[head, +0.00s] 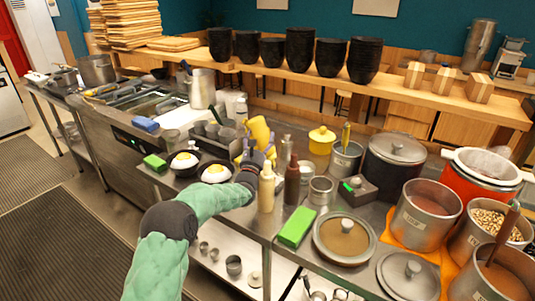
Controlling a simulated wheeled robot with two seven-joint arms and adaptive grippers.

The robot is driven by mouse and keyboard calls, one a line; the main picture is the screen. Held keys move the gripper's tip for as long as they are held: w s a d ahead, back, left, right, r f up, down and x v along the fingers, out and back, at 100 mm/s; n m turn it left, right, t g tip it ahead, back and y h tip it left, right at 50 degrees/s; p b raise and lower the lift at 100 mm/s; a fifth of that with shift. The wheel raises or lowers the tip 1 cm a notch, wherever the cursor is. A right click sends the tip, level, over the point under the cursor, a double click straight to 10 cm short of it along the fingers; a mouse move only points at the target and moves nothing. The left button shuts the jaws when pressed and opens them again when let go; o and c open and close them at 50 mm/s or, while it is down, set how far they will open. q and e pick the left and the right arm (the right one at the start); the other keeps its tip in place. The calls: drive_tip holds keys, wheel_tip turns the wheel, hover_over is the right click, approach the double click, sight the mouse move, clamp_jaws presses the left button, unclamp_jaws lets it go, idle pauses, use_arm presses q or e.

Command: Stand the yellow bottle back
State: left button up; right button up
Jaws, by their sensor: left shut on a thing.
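The yellow bottle (258,132) is tilted above the steel counter (328,212), behind the pans with eggs. My left gripper (258,152) is shut on it, with the green-sleeved arm reaching in from the bottom left. The gripper hides the bottle's lower part, so I cannot tell whether it touches the counter. A cream bottle (266,190) and a dark brown bottle (292,184) stand upright just in front and to the right of the gripper. My right gripper is not in view.
Two small pans hold fried eggs (184,160) (215,174) left of the gripper. Large pots (426,214) crowd the right side. Little counter is free near the bottles.

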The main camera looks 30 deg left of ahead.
sight(258, 132)
use_arm(q)
drive_tip(key=shift+r, duration=0.2)
drive_tip(key=shift+r+p, duration=0.75)
drive_tip(key=shift+r, duration=1.65)
drive_tip(key=shift+r, duration=0.1)
